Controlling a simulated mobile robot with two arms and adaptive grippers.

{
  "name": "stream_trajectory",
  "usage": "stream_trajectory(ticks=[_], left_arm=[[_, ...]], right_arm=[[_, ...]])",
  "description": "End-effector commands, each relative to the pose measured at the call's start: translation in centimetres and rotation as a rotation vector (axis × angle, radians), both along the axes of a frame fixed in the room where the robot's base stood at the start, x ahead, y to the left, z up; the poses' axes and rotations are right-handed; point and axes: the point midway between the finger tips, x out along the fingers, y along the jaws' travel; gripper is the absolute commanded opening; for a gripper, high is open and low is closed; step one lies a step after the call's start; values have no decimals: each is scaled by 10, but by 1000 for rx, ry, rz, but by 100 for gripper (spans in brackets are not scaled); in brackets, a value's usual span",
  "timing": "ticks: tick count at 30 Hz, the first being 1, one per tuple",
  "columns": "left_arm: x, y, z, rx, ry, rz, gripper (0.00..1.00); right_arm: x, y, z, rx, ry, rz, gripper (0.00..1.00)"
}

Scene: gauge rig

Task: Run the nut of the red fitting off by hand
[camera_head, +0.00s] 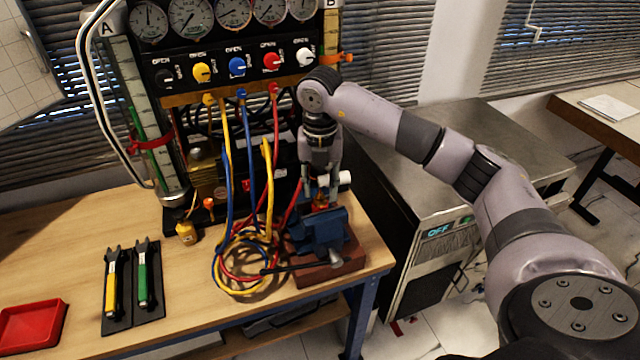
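My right gripper (321,196) points straight down over the blue vise (322,234) at the bench's right end. A small orange-red piece, which looks like the red fitting (320,205), shows low between its fingers, just above the vise jaws. The fingers are on either side of it; whether they touch it is too small to tell. The nut cannot be made out apart from the fitting. A red hose (276,130) runs down from the gauge panel into the coil beside the vise. My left gripper is not in view.
Coiled yellow, blue and red hoses (238,262) lie left of the vise. The gauge panel (237,66) with coloured knobs stands behind. Two tools on black mats (129,322) and a red tray (32,325) lie at the left. A metal cabinet (440,240) stands right of the bench.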

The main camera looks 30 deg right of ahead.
Motion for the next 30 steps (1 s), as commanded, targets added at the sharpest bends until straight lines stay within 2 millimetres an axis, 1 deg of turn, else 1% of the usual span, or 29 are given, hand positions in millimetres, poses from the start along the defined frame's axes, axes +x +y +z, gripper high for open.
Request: stream_trajectory(ticks=[1,3,10,19,25,26,30], left_arm=[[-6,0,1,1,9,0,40],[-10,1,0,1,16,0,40],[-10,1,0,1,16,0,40],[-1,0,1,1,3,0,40],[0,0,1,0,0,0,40],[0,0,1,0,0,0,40],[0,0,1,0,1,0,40]], right_arm=[[0,0,-2,0,0,0,34],[0,0,-4,-1,-1,0,34],[0,0,-5,-1,-1,0,34],[0,0,-5,-1,-1,0,15],[0,0,-5,-1,-1,0,2],[0,0,-5,0,0,0,0],[0,0,-5,0,-1,0,0]])
